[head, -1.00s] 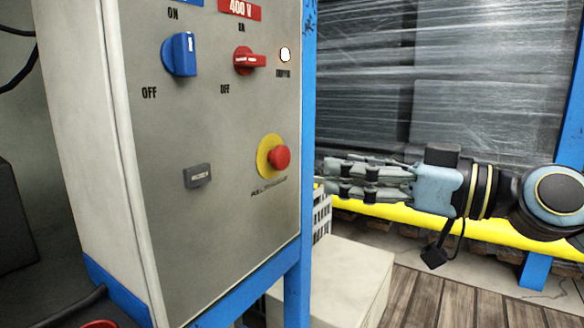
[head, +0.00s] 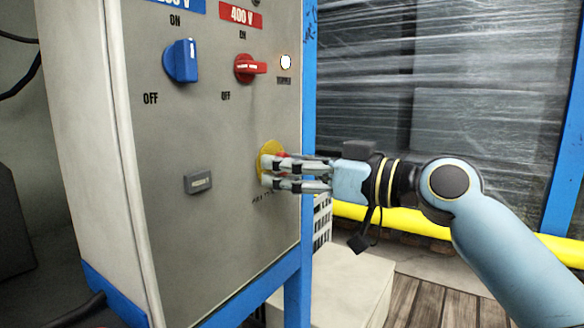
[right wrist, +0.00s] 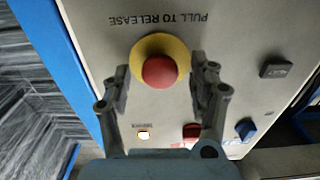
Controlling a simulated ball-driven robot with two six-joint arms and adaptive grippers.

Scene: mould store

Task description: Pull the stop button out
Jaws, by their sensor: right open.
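The stop button (right wrist: 159,71) is a red mushroom head on a yellow round plate (right wrist: 151,44), on the front of a grey control panel. In the head view the yellow plate (head: 268,153) shows, and the red head is mostly hidden behind my right gripper (head: 266,172). In the right wrist view my right gripper (right wrist: 160,84) is open, with one finger on each side of the red head. I see gaps between the fingers and the head. The words "PULL TO RELEASE" stand beside the plate, upside down in that view. My left gripper is not in view.
A blue switch (head: 183,61) and a red switch (head: 249,68) sit higher on the panel, with a lit white lamp (head: 286,62). A blue frame and a yellow rail (head: 400,219) stand to the right.

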